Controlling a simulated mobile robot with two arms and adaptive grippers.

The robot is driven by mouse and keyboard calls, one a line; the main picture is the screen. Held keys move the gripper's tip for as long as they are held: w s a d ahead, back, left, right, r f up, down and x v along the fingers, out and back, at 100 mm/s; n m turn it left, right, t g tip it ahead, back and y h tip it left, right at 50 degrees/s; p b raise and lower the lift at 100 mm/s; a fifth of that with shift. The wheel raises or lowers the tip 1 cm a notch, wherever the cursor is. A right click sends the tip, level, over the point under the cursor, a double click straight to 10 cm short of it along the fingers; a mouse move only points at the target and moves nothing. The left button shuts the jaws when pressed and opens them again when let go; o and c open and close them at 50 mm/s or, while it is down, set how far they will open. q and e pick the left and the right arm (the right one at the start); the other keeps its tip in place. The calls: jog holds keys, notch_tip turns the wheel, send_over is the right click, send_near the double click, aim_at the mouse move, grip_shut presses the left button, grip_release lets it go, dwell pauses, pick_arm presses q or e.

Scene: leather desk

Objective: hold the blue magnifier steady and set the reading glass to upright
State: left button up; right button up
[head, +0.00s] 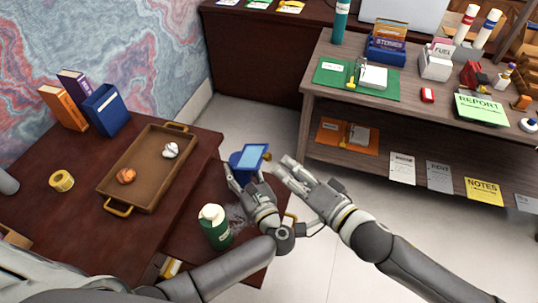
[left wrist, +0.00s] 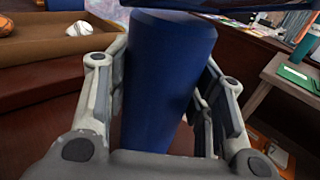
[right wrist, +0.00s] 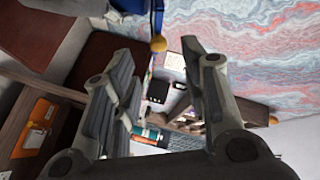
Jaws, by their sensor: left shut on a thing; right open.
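The blue magnifier (head: 236,159) is held up over the low side of the desk, with its pale blue reading glass (head: 252,156) tilted. My left gripper (head: 247,177) is shut on the magnifier's thick blue body (left wrist: 168,80), which fills the middle of the left wrist view. A dark edge of the glass crosses that view's top. My right gripper (head: 287,168) is open and empty, just right of the magnifier and apart from it. In the right wrist view, a blue part of the magnifier (right wrist: 134,6) and a yellow knob (right wrist: 158,43) show beyond the fingers.
A wooden tray (head: 124,182) with two balls, a tape roll (head: 61,181) and upright books (head: 106,110) are on the left desk. A green bottle (head: 214,226) stands close below my left gripper. A crowded shelf table (head: 335,97) is at the right, beyond open floor.

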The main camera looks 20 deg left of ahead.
aim_at(270, 157)
jog(key=x, duration=0.8)
jog(key=shift+w+a, duration=0.1)
jog(key=shift+a, duration=0.05)
grip_shut()
